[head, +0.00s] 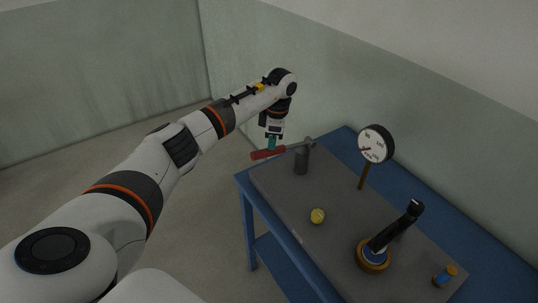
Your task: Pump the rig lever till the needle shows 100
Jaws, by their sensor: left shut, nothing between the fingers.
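The rig lever has a red handle (268,154) and a grey rod that runs right to a dark upright cylinder (301,162) on the table. The handle sticks out past the table's left edge, and the lever looks close to level. My left gripper (272,143) points down with its teal fingertips shut right above the red handle. They seem to touch its top, but the contact is too small to be sure. The round white gauge (376,144) stands on a brown post. Its red needle seems to point to the lower left; the numbers are too small to read. My right gripper is out of view.
The blue table (243,181) has a grey top. On it are a yellow ball (317,216), a black angled device (396,228) on a round brass-coloured base (372,262), and a small blue and orange cylinder (445,275). Pale green walls stand behind. Open floor lies left of the table.

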